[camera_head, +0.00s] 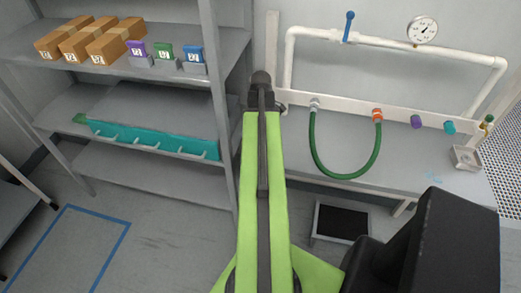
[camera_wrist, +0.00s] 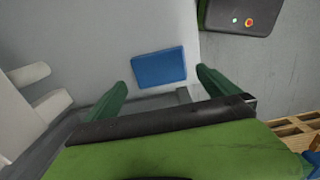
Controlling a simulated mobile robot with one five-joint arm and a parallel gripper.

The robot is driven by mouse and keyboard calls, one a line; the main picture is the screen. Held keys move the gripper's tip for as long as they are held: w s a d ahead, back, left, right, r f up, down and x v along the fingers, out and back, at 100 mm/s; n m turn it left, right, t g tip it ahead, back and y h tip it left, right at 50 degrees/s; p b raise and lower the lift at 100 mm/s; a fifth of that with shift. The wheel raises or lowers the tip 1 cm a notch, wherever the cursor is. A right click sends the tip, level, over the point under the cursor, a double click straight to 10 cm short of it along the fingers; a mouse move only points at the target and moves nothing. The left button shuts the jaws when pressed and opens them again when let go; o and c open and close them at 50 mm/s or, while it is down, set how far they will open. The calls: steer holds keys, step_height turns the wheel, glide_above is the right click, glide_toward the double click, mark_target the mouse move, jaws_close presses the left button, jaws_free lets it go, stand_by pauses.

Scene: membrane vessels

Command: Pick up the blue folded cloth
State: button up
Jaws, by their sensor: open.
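The blue folded cloth (camera_wrist: 159,67) shows in the wrist view as a flat, dark-edged blue rectangle against a pale grey surface. My gripper (camera_wrist: 157,80) is open, with one green finger to the left of the cloth and one to the right. The cloth appears in the gap between them, beyond the fingertips, and nothing is held. How far off it lies is hard to tell. I cannot make out the cloth in the head view, where my raised arm covers the middle and its end is small.
A grey shelf unit (camera_head: 150,176) at left holds cardboard boxes (camera_head: 93,42), small coloured boxes (camera_head: 165,53) and a teal tray (camera_head: 150,138). At right, a bench carries white pipes (camera_head: 400,45) and a green hose (camera_head: 345,176). A dark panel (camera_wrist: 238,14) is at the wrist view's top right.

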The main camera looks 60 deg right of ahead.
step_height(320, 180, down, 5)
steer(key=b, duration=0.4)
steer(key=shift+r, duration=0.1)
steer(key=c, duration=1.1)
